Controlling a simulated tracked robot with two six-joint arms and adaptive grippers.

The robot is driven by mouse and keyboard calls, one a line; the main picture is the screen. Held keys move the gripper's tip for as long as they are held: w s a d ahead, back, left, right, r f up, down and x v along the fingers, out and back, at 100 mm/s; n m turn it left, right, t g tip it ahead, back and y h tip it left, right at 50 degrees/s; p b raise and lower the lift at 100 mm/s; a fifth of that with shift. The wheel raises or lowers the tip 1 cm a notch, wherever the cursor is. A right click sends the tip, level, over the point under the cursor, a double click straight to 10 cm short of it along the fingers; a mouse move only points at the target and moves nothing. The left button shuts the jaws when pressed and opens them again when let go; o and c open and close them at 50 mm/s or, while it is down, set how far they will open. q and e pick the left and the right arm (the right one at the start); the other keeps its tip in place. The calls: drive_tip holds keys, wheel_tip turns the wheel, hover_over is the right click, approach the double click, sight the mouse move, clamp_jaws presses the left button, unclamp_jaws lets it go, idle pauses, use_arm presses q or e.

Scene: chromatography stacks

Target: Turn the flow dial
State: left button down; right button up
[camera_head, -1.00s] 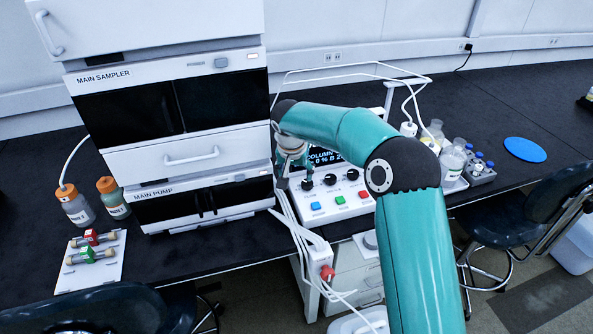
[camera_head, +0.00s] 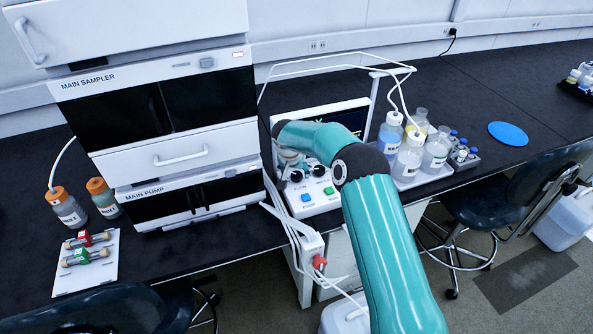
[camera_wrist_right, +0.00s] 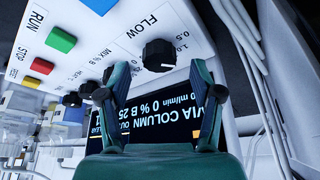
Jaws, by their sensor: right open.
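The flow dial (camera_wrist_right: 158,55) is a black ridged knob beside the printed word FLOW on the white control panel (camera_wrist_right: 110,35). In the right wrist view my right gripper (camera_wrist_right: 159,82) is open, its two fingers spread to either side of the dial's lower end in the picture. I cannot tell whether either finger touches the dial. In the head view my right gripper (camera_head: 290,164) is over the panel, partly hidden by its own teal arm. The dark display (camera_wrist_right: 155,110) shows behind the fingers with upside-down text. My left gripper is out of view.
More black knobs (camera_wrist_right: 72,99) and green (camera_wrist_right: 61,40), red (camera_wrist_right: 41,66) and blue (camera_wrist_right: 100,3) buttons share the panel. White cables (camera_head: 290,225) hang left of it. The sampler and pump stack (camera_head: 160,110) stands left; bottles (camera_head: 409,155) stand right.

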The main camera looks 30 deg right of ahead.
drive_tip(key=shift+x, duration=1.15)
drive_tip(key=c, duration=1.1)
